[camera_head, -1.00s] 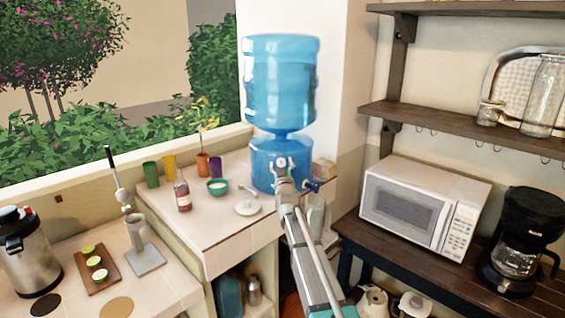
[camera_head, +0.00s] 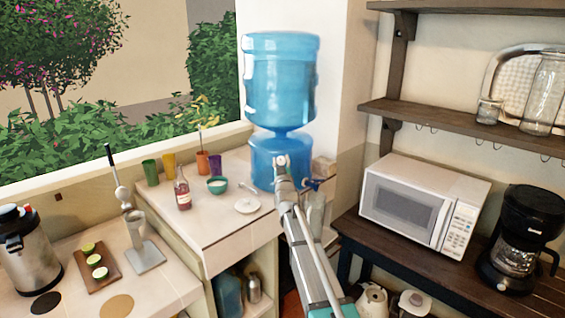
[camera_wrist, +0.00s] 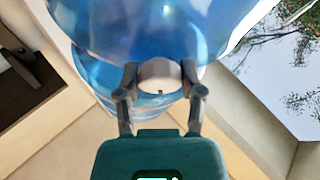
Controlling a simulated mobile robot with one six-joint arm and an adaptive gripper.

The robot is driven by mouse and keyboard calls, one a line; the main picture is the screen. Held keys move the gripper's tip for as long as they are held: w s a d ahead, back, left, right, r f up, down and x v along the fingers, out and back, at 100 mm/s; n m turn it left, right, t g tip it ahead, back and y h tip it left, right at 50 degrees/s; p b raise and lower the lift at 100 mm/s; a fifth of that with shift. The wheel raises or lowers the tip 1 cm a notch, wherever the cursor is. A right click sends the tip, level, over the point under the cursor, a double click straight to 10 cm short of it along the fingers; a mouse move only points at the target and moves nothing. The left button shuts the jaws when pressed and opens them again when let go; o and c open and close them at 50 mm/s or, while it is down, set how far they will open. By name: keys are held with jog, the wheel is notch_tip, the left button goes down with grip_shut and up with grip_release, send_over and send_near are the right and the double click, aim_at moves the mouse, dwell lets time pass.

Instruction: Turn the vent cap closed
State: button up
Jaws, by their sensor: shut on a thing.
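The vent cap (camera_wrist: 160,72) is a small pale round piece on the blue water dispenser (camera_wrist: 95,25). In the wrist view it sits between the two fingertips of my gripper (camera_wrist: 160,88), which touch it from both sides. My gripper is shut on the cap. In the head view my gripper (camera_head: 281,161) reaches the front of the dispenser's lower blue part (camera_head: 262,150), below the big bottle (camera_head: 280,75). There the cap is mostly hidden by my gripper, and its turn angle cannot be told.
A blue tap (camera_head: 312,184) is close to the right of my gripper. A white saucer (camera_head: 248,205), a teal bowl (camera_head: 217,186) and a bottle (camera_head: 182,190) stand on the counter to the left. A microwave (camera_head: 425,205) stands on the right-hand table.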

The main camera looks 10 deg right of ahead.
jog(key=shift+m, duration=0.4)
jog(key=shift+m+h, duration=1.7)
jog(key=shift+m, duration=1.1)
jog(key=shift+w, duration=0.1)
jog(key=o, duration=1.2)
jog(key=shift+c, duration=0.2)
